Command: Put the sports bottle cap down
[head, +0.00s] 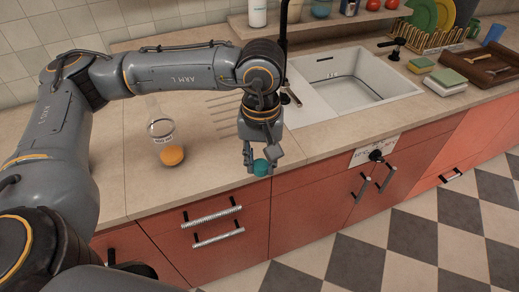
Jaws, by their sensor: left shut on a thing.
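A teal, rounded object (261,167), which looks like the sports bottle cap, is between the fingers of my left gripper (260,161). The gripper points down and is shut on it near the front edge of the counter (215,175). I cannot tell whether the cap touches the counter or hangs just over its edge. A clear bottle (160,124) with a white band stands on the counter to the left of the gripper. An orange round thing (172,156) is at its lower end. My right gripper is not in view.
A white sink (300,100) lies to the right behind the gripper, with a black faucet. Sponges (445,82), a dish rack (440,42) with plates and a wooden tray (480,65) are at the far right. A shelf (330,22) runs along the back. Counter left of the gripper is mostly clear.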

